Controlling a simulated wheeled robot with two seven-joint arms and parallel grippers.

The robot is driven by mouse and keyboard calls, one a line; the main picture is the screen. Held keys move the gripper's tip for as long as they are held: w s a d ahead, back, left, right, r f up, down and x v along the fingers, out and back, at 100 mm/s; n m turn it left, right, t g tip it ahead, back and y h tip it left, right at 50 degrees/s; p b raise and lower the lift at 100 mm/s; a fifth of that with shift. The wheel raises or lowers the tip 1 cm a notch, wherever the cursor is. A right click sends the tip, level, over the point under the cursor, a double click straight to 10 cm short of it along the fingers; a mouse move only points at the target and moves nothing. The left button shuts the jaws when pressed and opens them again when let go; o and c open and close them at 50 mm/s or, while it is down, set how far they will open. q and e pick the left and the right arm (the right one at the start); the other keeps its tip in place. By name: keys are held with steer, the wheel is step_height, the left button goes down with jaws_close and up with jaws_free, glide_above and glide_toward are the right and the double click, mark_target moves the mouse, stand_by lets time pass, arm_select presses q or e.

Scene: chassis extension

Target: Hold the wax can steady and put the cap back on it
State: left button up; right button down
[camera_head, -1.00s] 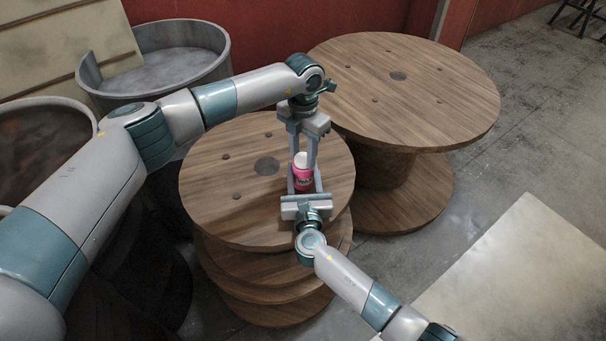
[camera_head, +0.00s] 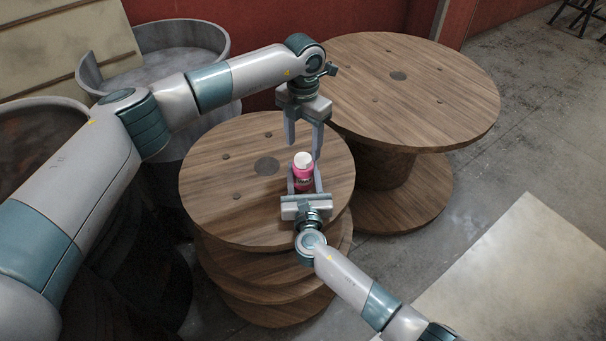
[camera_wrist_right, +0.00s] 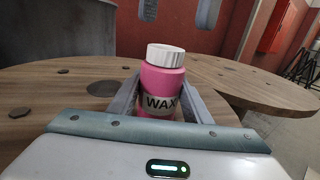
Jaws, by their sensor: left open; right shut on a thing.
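The pink wax can (camera_head: 303,180) stands upright on the near wooden spool table, close to its right edge. It also shows in the right wrist view (camera_wrist_right: 160,88) with its "WAX" label facing the camera. The white ribbed cap (camera_head: 303,159) sits on top of the can; in the right wrist view the cap (camera_wrist_right: 165,55) looks level. My right gripper (camera_head: 304,180) is shut on the can from the near side, one finger on each side. My left gripper (camera_head: 303,151) is open, pointing down just above the cap, its fingers apart and clear of it.
The near spool table (camera_head: 220,200) has bare wood left of the can. A larger spool table (camera_head: 430,90) stands behind to the right. Grey drums (camera_head: 180,50) stand at the left. A pale sheet (camera_head: 510,280) lies on the floor at right.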

arm_select(q)
step_height(320, 180, up, 8)
steer(key=shift+f, duration=0.15)
stand_by(0.3)
arm_select(e)
steer(key=c, duration=0.9)
jaws_free()
steer(key=shift+s, duration=0.1)
arm_select(q)
steer(key=shift+f+b, duration=0.3)
arm_select(e)
steer(key=s, duration=0.5)
steer(key=s+d, duration=0.1)
steer(key=s, duration=1.1)
steer(key=shift+s+d, duration=0.1)
steer(key=shift+d, duration=0.1)
